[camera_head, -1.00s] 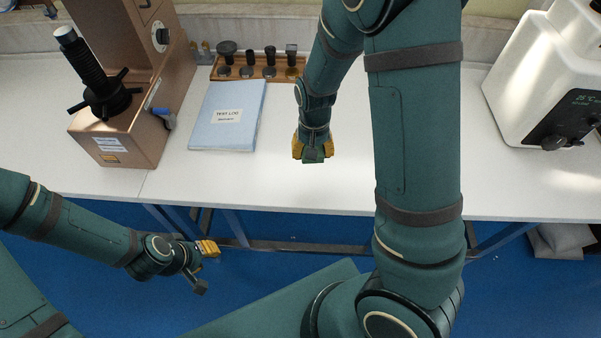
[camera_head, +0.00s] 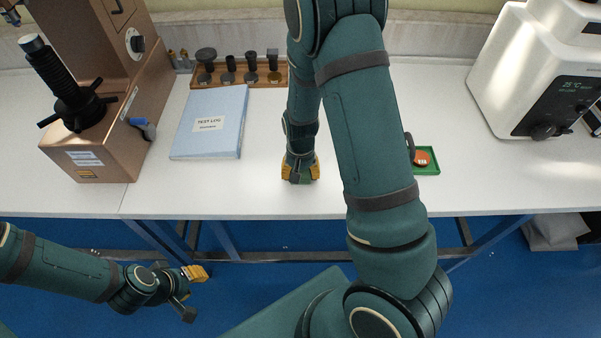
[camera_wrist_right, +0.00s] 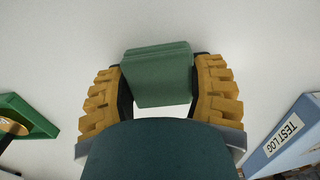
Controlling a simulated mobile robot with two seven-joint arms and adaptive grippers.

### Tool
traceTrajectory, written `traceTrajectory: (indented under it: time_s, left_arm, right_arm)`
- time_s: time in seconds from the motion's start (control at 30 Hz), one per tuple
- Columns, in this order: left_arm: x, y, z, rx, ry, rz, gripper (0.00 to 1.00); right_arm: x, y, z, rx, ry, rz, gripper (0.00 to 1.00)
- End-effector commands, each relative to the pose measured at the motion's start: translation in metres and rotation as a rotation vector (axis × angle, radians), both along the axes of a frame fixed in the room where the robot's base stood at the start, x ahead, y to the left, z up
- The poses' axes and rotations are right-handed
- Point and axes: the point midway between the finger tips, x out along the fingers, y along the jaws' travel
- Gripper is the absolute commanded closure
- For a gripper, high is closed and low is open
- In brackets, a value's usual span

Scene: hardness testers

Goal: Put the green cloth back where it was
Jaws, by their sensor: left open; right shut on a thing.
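The green cloth (camera_wrist_right: 158,75) is a folded pad between the two yellow fingers of my right gripper (camera_wrist_right: 160,95) in the right wrist view. The right gripper is shut on it, above the white table. In the head view, my right gripper (camera_head: 300,172) is near the table's front edge, right of the blue test log, and the cloth is mostly hidden there. My left gripper (camera_head: 195,283) is open and empty, low at the left in front of the table, over the blue floor.
A blue test log (camera_head: 209,122) lies left of the right gripper; a wooden rack (camera_head: 238,72) stands behind it. A copper-coloured tester (camera_head: 100,150) is at left, a white tester (camera_head: 530,80) at right. A green tray (camera_head: 429,166) with an orange disc is partly behind my right arm.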

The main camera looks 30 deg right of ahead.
Motion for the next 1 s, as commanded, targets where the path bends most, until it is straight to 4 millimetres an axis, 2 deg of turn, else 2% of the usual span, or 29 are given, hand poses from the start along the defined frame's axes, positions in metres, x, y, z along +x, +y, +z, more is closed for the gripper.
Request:
traceTrajectory:
  time_s: [0.3,0.33,0.4,0.77,0.87,1.0]
  left_arm:
    - [0.001,0.0,-0.003,0.0,-0.002,0.001,0.66]
    - [0.001,0.0,-0.002,0.0,-0.002,0.001,0.66]
    - [0.001,0.0,-0.001,0.0,-0.002,0.001,0.66]
    - [0.0,0.0,0.001,0.0,-0.001,0.0,0.66]
    - [0.0,0.0,0.005,0.0,0.001,0.0,0.66]
    - [-0.001,0.0,0.014,0.0,0.002,0.0,0.66]
  right_arm:
    - [0.0,0.0,-0.003,-0.001,-0.001,0.0,0.81]
    - [0.0,0.0,-0.002,-0.001,-0.001,0.0,0.29]
    - [0.0,0.0,-0.002,-0.001,-0.001,0.0,0.11]
    - [0.0,0.0,0.002,0.0,-0.001,0.0,0.11]
    - [0.001,0.0,0.012,0.0,-0.004,0.001,0.11]
    - [0.001,0.001,0.038,0.0,-0.005,0.002,0.11]
